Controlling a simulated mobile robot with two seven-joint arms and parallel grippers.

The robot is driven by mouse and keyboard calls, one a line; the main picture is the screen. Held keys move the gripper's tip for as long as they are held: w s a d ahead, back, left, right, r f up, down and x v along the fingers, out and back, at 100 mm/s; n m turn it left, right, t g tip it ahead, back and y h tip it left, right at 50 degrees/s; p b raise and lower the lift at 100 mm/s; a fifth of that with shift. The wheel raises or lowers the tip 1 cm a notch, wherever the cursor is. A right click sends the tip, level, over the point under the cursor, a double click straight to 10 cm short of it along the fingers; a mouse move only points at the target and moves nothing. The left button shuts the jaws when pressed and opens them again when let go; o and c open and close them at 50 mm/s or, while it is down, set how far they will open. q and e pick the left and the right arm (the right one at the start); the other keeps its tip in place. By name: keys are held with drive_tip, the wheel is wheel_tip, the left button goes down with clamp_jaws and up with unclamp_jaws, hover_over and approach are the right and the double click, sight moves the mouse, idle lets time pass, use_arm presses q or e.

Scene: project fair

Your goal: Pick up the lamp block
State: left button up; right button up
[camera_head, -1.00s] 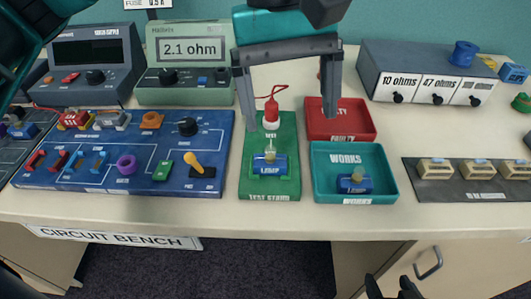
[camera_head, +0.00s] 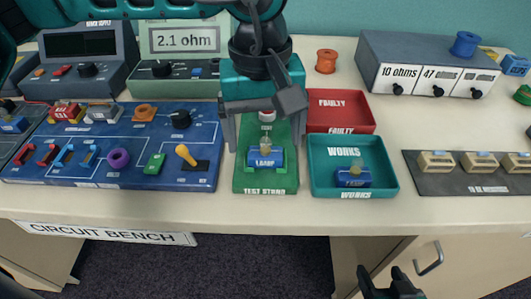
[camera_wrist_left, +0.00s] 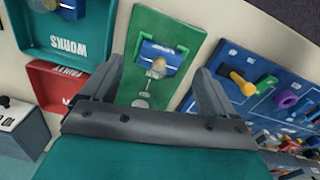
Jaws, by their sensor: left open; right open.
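A blue lamp block (camera_head: 263,158) with a small bulb on top sits on the green test stand (camera_head: 265,183). It also shows in the left wrist view (camera_wrist_left: 160,56). A second blue lamp block (camera_head: 352,178) lies in the teal WORKS tray (camera_head: 322,186), partly visible in the left wrist view (camera_wrist_left: 72,9). My left gripper (camera_head: 265,143) is open and empty, above the test stand, its fingers spread to either side of it, apart from the block. My right gripper (camera_head: 393,286) is open, low at the bottom edge, away from the bench.
The red FAULTY tray (camera_head: 340,127) stands behind the WORKS tray. A blue circuit board (camera_head: 125,182) with several parts lies left of the stand. A grey box with labelled drawers (camera_head: 385,52) and a dark mat (camera_head: 445,187) are at right. The bench's front strip is clear.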

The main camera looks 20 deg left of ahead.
sight(265, 138)
use_arm(q)
wheel_tip(265, 138, down, 2)
drive_tip(key=shift+f, duration=0.2)
drive_tip(key=c, duration=1.2)
use_arm(e)
drive_tip(key=shift+w+d, duration=0.1)
drive_tip(key=shift+w, duration=0.05)
use_arm(q)
drive_tip(key=shift+r, duration=0.2)
drive_tip(key=shift+r, duration=0.25)
drive_tip(key=shift+r+p, duration=2.45)
drive_tip(key=shift+r, duration=8.7)
use_arm(e)
drive_tip(key=shift+s+d+r, duration=0.1)
drive_tip(key=shift+d+r, duration=0.2)
drive_tip(key=shift+r, duration=0.6)
drive_tip(key=shift+s+d+r, duration=0.1)
drive_tip(key=shift+d+r, duration=0.15)
drive_tip(key=shift+r, duration=0.65)
